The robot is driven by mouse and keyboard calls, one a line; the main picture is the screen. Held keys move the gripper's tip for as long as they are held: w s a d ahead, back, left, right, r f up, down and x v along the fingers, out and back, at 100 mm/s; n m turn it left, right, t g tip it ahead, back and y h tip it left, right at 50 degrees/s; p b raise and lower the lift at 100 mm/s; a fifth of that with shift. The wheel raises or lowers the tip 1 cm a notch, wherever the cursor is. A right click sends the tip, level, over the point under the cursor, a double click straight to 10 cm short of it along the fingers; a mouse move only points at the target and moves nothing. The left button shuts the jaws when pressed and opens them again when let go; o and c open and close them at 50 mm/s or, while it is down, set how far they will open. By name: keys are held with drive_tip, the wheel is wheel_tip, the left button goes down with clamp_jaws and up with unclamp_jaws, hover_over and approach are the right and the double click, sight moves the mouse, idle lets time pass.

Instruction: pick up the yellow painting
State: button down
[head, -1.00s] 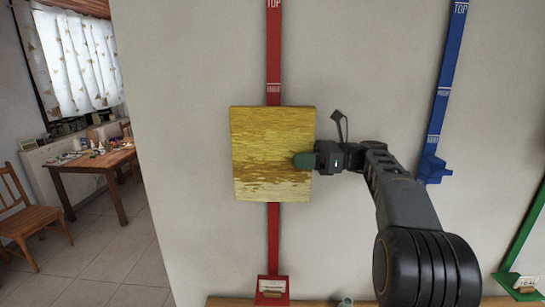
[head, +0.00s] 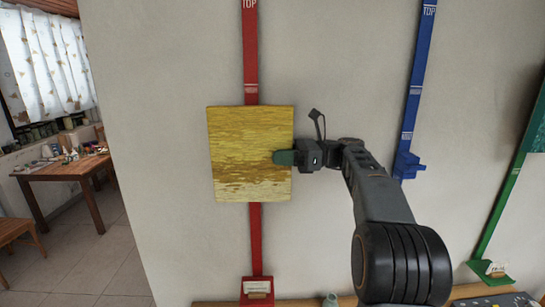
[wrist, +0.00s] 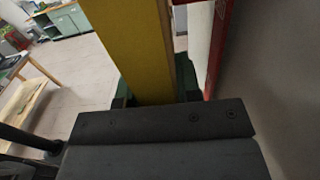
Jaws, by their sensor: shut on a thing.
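In the wrist view the painting's yellow edge (wrist: 135,45) stands between the fingers of my gripper (wrist: 155,97). A red strip (wrist: 218,45) shows beside the painting there; I cannot tell whether the painting touches the rail.
A blue rail (head: 415,90) and a green rail (head: 510,190) are on the wall to the right. A wooden ledge (head: 300,302) runs along the bottom. A wooden table (head: 65,172) and a chair (head: 18,235) stand at the left, with open tiled floor between.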

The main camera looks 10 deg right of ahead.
wheel_tip(320, 180, up, 3)
drive_tip(key=shift+f, duration=0.1)
drive_tip(key=s+d+r+b, duration=0.2)
drive_tip(key=s+d+r, duration=0.2)
drive_tip(key=s+r, duration=0.6)
drive_tip(key=shift+s, duration=1.7)
drive_tip(key=shift+d+f, duration=0.1)
